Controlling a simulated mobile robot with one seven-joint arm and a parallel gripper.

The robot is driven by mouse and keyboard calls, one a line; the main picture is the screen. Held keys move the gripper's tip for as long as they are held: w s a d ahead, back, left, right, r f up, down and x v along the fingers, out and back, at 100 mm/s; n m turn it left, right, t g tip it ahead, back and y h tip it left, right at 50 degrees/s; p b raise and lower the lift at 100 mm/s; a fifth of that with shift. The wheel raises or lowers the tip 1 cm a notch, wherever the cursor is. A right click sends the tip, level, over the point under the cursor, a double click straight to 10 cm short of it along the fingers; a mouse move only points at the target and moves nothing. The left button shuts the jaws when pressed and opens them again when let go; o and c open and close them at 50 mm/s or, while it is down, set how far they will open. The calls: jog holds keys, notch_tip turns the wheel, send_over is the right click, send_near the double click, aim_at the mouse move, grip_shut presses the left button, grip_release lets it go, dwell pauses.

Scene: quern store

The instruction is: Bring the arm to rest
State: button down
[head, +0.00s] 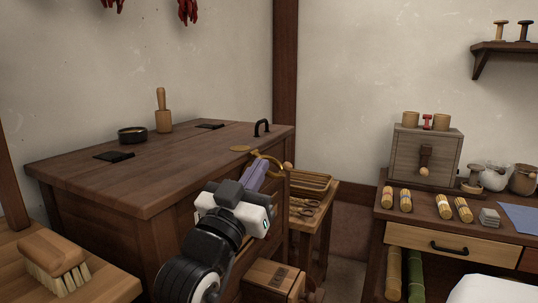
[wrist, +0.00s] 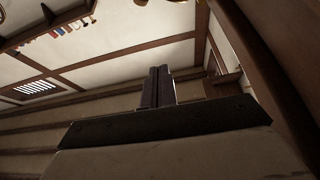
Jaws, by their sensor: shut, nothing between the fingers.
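My gripper (head: 257,174) is raised in front of the right end of the large dark wooden chest (head: 165,165). Its fingers point up and away from me. In the wrist view the fingers (wrist: 159,86) stand side by side, closed together with nothing between them. A brass-coloured curved piece (head: 270,158) with a small wooden ball shows just beyond the fingertips; I cannot tell whether they touch it. My arm hides part of the chest's front.
A dark bowl (head: 132,134) and a wooden pestle (head: 163,114) stand on the chest. A brush (head: 53,262) lies on the bench at left. A low wooden box (head: 272,280) stands below my gripper. A side table (head: 452,225) with several bundles stands at right.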

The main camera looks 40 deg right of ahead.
jog(key=shift+v, duration=0.95)
jog(key=shift+w, duration=0.1)
